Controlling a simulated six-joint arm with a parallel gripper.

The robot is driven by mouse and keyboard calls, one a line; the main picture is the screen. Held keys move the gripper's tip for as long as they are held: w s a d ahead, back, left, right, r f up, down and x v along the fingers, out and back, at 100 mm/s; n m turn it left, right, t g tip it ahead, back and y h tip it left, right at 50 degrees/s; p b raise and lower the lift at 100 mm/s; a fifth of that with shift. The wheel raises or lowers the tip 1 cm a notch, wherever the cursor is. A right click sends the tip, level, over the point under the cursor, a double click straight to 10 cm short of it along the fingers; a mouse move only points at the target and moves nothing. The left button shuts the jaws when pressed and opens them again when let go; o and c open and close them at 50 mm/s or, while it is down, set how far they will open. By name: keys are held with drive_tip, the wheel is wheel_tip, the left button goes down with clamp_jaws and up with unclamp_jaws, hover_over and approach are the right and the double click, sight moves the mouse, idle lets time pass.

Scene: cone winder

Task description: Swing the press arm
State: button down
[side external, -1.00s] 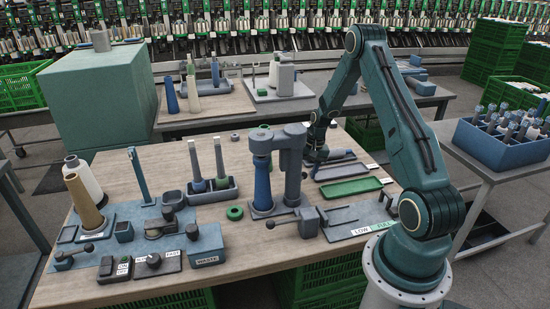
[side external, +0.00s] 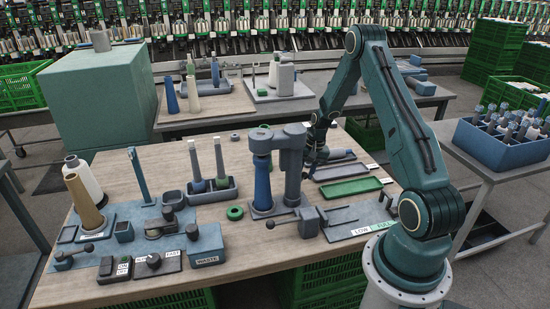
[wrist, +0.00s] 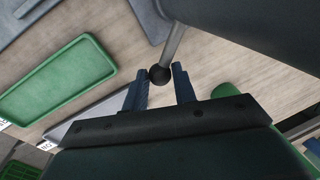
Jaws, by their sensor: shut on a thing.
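The press arm (side external: 284,135) is a grey arm on an upright grey post, reaching left over the top of a blue cone (side external: 262,185). In the wrist view a dark grey body (wrist: 255,35) fills the upper right, and a thin grey rod (wrist: 173,42) runs from it to a black ball knob (wrist: 160,75). My gripper (side external: 311,157) is just right of the post in the side view, its fingertips hard to make out. In the wrist view my blue-grey fingers (wrist: 160,73) are shut on the ball knob, one on each side.
A green tray (side external: 351,187) lies right of the post, and shows in the wrist view (wrist: 58,78). A lever unit (side external: 310,220) stands in front. Two spindles in a grey tray (side external: 210,192) stand left. A green ring (side external: 235,213) lies on bare table.

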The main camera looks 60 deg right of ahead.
drive_tip(key=s+m, duration=0.1)
drive_tip(key=m, duration=0.1)
drive_tip(key=s+m, duration=0.2)
drive_tip(key=shift+s+a+m+h, duration=0.15)
drive_tip(key=shift+a+m+h, duration=0.15)
drive_tip(key=shift+a+h, duration=0.1)
drive_tip(key=s+a+m, duration=0.1)
drive_tip(key=m, duration=0.1)
drive_tip(key=s+a+m+h, duration=0.1)
drive_tip(key=m, duration=0.1)
drive_tip(key=shift+s+a, duration=0.1)
drive_tip(key=shift+s, duration=0.3)
drive_tip(key=a+m, duration=0.1)
drive_tip(key=s+m, duration=0.1)
drive_tip(key=m, duration=0.1)
drive_tip(key=a+m, duration=0.1)
drive_tip(key=shift+s+a+m+h, duration=0.25)
drive_tip(key=shift+a+m+h, duration=0.05)
drive_tip(key=shift+a, duration=0.05)
drive_tip(key=shift+s+a+m+g+h, duration=0.15)
drive_tip(key=shift+a+m, duration=0.7)
drive_tip(key=shift+m, duration=0.3)
drive_tip(key=shift+s+a+m+g+h, duration=0.1)
drive_tip(key=shift+a+m+g+h, duration=0.05)
drive_tip(key=shift+a+m, duration=0.85)
drive_tip(key=shift+d, duration=0.15)
drive_tip(key=c, duration=1.1)
unclamp_jaws()
drive_tip(key=shift+c, duration=0.2)
drive_tip(key=shift+r, duration=0.15)
